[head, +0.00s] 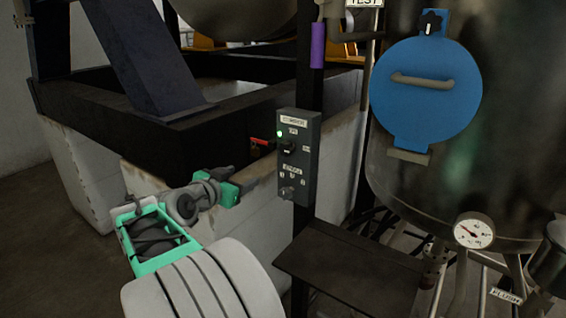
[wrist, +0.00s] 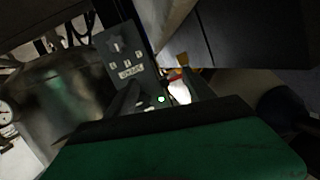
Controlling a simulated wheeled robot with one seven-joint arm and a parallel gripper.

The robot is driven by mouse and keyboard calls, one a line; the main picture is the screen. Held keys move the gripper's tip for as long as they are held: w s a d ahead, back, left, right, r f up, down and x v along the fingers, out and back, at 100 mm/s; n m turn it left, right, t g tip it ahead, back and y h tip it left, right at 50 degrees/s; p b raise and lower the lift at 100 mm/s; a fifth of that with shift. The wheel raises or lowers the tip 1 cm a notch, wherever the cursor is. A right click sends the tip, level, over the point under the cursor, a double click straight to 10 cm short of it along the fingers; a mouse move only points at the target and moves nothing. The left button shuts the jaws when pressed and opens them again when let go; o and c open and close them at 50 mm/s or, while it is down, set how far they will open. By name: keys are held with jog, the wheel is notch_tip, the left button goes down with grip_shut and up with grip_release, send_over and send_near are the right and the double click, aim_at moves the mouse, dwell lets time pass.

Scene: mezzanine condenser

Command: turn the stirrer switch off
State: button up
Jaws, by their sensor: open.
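A grey control box (head: 305,160) is fixed to a dark post in the middle of the head view. A lit green lamp (head: 280,133) is on its upper face, with a black switch knob (head: 289,146) just below and right of it. The knob's setting is too small to read. My gripper (head: 236,185) is open and empty, to the left of the box and apart from it. In the wrist view the box (wrist: 117,62) appears upside down, and the green lamp (wrist: 161,99) shows between my fingers. My gripper partly hides the switch area there.
A grey lower knob (head: 287,193) sits near the box's bottom. A red handle (head: 262,142) is just left of the box. A dark shelf (head: 350,270) juts out below. A tank with a blue round hatch (head: 425,95) and gauge (head: 474,231) stands right.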

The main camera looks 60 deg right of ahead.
aim_at(284, 150)
jog(key=s+d+r+m+g+h, duration=0.1)
jog(key=s+d, duration=0.1)
jog(key=d, duration=0.2)
jog(key=s+d+r+m+g+p, duration=0.1)
jog(key=s+d+r, duration=0.1)
jog(key=d, duration=0.2)
jog(key=s+d+r+m+g+h, duration=0.1)
jog(key=s+d, duration=0.2)
jog(key=d, duration=0.1)
jog(key=shift+s+r+g+h, duration=0.1)
jog(key=shift+r+g+h, duration=0.05)
jog(key=shift+g+h, duration=0.15)
grip_shut()
